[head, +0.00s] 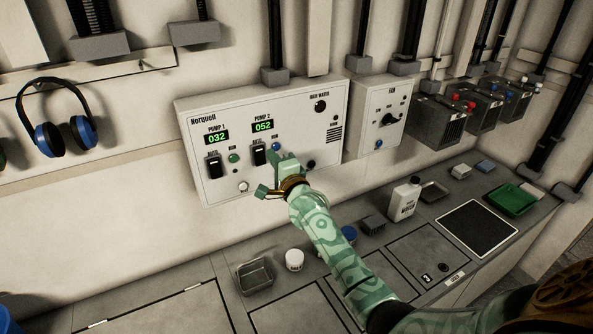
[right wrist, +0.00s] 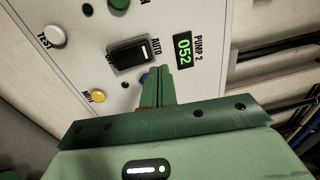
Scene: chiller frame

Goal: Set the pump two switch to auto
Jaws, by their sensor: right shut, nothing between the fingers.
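The pump two switch is a black rocker (head: 259,155) under the green 052 display (head: 262,126) on the white Norquell panel (head: 225,184). In the right wrist view the rocker (right wrist: 128,54) has a pale mark at the end beside the word AUTO; which way it is tilted I cannot tell for sure. My right gripper (head: 275,155) is shut and empty, its fingertips just right of the rocker. My left gripper is not in view.
The pump one rocker (head: 214,166) and a green button (head: 234,158) are further left on the panel. A fan box (head: 377,115) with a dark knob hangs to the right. Below, the grey counter (head: 215,300) holds a metal tray (head: 255,276), a white jar (head: 294,260) and a white bottle (head: 404,200).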

